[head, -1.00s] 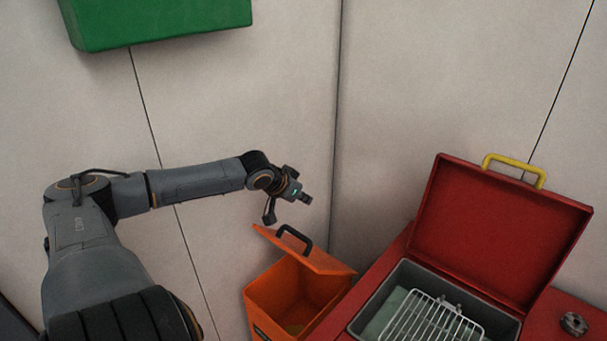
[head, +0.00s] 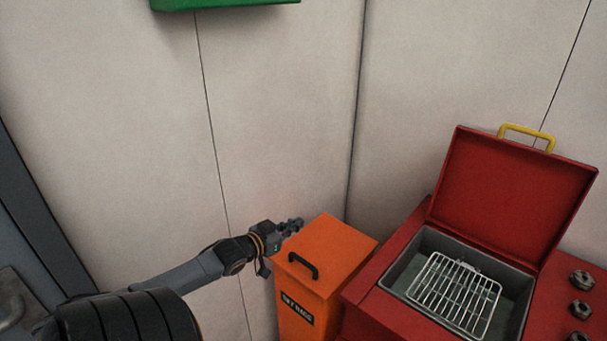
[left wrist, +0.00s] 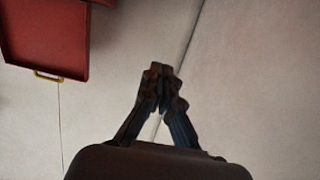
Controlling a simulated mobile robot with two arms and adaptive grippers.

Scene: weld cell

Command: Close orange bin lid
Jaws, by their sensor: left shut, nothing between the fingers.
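The orange bin (head: 295,318) stands in the corner left of the red cabinet, with a dark label on its front. Its orange lid (head: 335,248) lies flat over the top, and the inside is hidden. A black handle (head: 303,265) sits near the lid's front edge. My left gripper (head: 293,224) is at the lid's left rear edge, shut and empty; I cannot tell whether it touches the lid. In the left wrist view the left fingertips (left wrist: 160,72) meet, with wall behind them. My right gripper is not in view.
The red cabinet (head: 365,290) stands close on the bin's right. Its red lid (head: 512,195) with a yellow handle is raised, showing a wire rack (head: 455,292) inside. Several metal nuts (head: 581,280) lie at the right. Pale walls close in behind; a green box (head: 225,3) hangs above.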

